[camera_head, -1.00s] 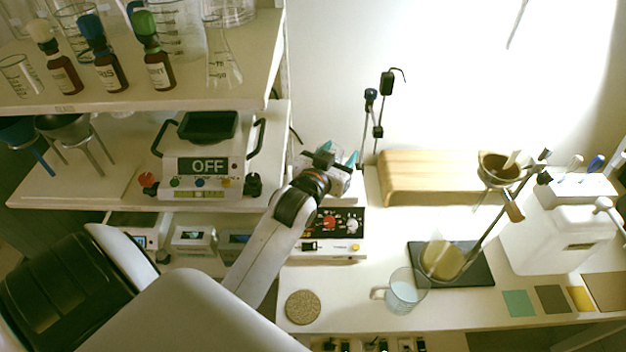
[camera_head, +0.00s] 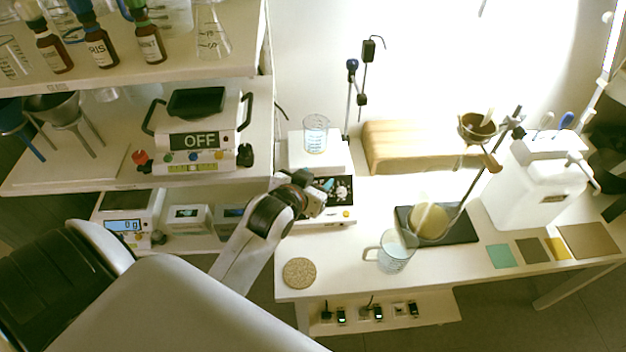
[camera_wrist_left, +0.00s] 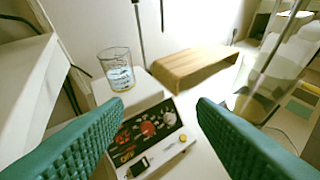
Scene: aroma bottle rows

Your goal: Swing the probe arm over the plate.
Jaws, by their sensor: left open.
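The plate is a white hot plate (camera_head: 296,152) with a dark control panel, and a clear beaker (camera_head: 316,134) with blue markings stands on it. Behind it rise thin rods; one bears the probe arm (camera_head: 369,50), a black block with a short bent wire pointing right, away from the plate. In the left wrist view the beaker (camera_wrist_left: 117,70) stands on the plate (camera_wrist_left: 142,92), and only lower rod parts show. My left gripper (camera_head: 318,196) is in front of the control panel, low and apart from the beaker. Its teal fingers (camera_wrist_left: 160,108) are open and empty. My right gripper is not in view.
A wooden block (camera_head: 400,150) stands right of the rods. A mug (camera_head: 396,252), a cork mat (camera_head: 299,272) and a flask (camera_head: 428,218) on a dark base are on the bench. A shelf (camera_head: 255,60) bounds the left.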

